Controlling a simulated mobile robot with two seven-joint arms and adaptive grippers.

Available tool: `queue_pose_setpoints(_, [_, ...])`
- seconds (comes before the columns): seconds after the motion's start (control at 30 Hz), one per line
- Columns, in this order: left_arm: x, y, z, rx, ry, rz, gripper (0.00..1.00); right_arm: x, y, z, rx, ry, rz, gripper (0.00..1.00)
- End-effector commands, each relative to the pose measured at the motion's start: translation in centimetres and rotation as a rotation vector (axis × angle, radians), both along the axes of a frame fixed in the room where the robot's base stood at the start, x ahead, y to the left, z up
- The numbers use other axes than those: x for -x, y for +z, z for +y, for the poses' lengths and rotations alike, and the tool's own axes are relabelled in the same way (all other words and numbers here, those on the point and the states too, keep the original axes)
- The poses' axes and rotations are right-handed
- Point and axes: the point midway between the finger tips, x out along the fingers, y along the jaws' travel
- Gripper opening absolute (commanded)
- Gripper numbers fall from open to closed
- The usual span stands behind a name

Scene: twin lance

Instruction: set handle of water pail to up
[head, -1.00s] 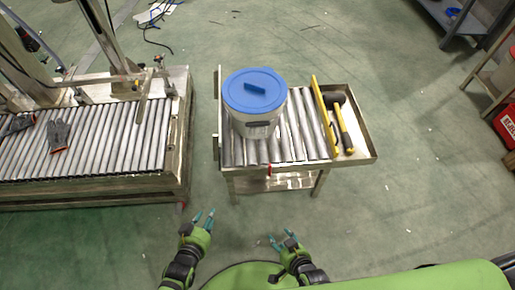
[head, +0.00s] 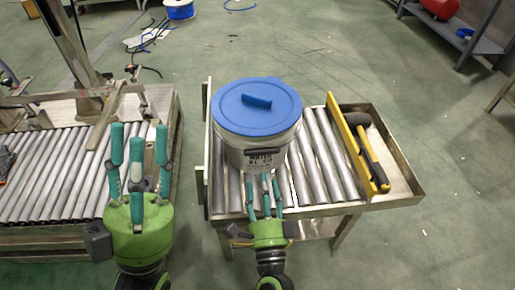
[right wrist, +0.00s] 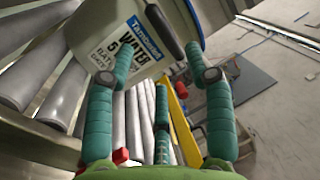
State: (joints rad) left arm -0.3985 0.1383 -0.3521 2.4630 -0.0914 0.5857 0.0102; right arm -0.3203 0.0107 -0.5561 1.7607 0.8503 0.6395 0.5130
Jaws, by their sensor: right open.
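The water pail (head: 235,150) is a pale bucket with a blue lid (head: 285,112), upright on the roller table. Its dark handle grip (head: 264,151) hangs low against the front, above the printed label. In the right wrist view the dark grip (right wrist: 164,32) crosses the pail's side beside the label (right wrist: 128,48). My right gripper (head: 265,182) is open just in front of the pail, fingers pointing at it. In the right wrist view its spread fingers (right wrist: 160,80) lie either side of the grip, with no visible hold. My left gripper (head: 139,140) is open and empty, left of the pail.
The roller table (head: 320,155) has a yellow rail (head: 352,140) and a side tray (head: 400,185) with a hammer (head: 370,145). A longer roller conveyor (head: 60,160) stands at left.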

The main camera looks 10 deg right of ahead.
Motion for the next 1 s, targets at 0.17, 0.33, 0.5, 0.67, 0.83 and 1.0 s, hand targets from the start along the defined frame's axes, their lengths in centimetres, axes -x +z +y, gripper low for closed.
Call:
queue_pose_setpoints(0.17, [0.3,0.0,0.2,0.009,0.0,-0.018,0.4,-1.3,0.4,-0.1,-0.008,-0.003,-0.004,0.54])
queue_pose_setpoints(0.33, [0.5,-0.2,0.5,0.024,0.001,-0.042,0.4,-3.9,1.0,-0.1,-0.006,-0.003,-0.005,0.54])
queue_pose_setpoints(0.5, [0.7,-0.3,0.8,0.037,0.002,-0.063,0.4,-6.0,1.5,-0.1,-0.004,-0.003,-0.003,0.54])
queue_pose_setpoints(0.67, [0.8,-0.3,0.9,0.042,0.003,-0.072,0.4,-6.8,1.7,0.0,-0.004,-0.001,-0.002,0.54])
queue_pose_setpoints(0.83, [0.8,-0.3,0.9,0.042,0.003,-0.072,0.4,-6.9,1.7,0.0,-0.003,-0.001,-0.001,0.54])
queue_pose_setpoints(1.0, [0.8,-0.3,0.9,0.041,0.002,-0.073,0.4,-6.8,1.7,0.0,-0.003,-0.001,-0.001,0.14])
